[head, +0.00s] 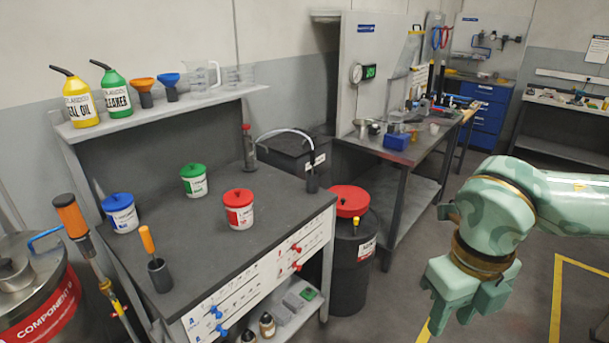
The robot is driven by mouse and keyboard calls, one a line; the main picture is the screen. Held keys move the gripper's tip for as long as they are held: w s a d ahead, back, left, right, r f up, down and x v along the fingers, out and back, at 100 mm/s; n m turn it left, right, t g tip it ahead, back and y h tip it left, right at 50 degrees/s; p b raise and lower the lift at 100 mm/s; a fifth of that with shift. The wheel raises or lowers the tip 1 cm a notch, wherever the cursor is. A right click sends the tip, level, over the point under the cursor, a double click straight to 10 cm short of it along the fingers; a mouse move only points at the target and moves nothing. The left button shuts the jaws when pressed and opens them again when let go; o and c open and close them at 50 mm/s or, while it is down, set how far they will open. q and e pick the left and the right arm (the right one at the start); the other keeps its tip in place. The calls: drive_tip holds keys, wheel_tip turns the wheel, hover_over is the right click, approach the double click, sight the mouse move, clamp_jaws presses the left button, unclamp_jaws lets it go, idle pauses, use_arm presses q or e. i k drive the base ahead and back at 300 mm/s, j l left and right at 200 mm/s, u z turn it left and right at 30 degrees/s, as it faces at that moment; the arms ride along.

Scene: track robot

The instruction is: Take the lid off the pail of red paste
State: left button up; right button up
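The pail of red paste (240,216) is a small white tub with a red label, standing upright on the dark top of the workbench (190,245). Its red lid (238,197), with a small knob on top, sits on the pail. My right gripper (452,305) hangs over the floor at the right, well apart from the pail and beyond the bench's right edge. It points downward, and I cannot tell whether its fingers are apart. No object shows in it. My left gripper is out of view.
A green-lidded pail (194,183) and a blue-lidded pail (122,216) stand left of the red one. An orange-handled tool in a dark holder (159,275) stands near the front. A black drum with red lid (350,250) stands beside the bench. Bench top around the red pail is clear.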

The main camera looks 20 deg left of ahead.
sight(237, 198)
drive_tip(key=i+z, duration=0.35)
drive_tip(key=i, duration=0.7)
drive_tip(key=i+u, duration=0.2)
drive_tip(key=u, duration=0.15)
drive_tip(key=i+u, duration=0.2)
drive_tip(key=u, duration=0.2)
drive_tip(key=i+l+u, duration=0.15)
drive_tip(key=u, duration=0.2)
drive_tip(key=i+u, duration=0.2)
drive_tip(key=u, duration=0.3)
drive_tip(key=i+u, duration=0.2)
drive_tip(key=u, duration=0.25)
drive_tip(key=i+u, duration=0.2)
drive_tip(key=u, duration=0.3)
drive_tip(key=i+l+u, duration=0.15)
drive_tip(key=u, duration=0.35)
drive_tip(key=l, duration=0.1)
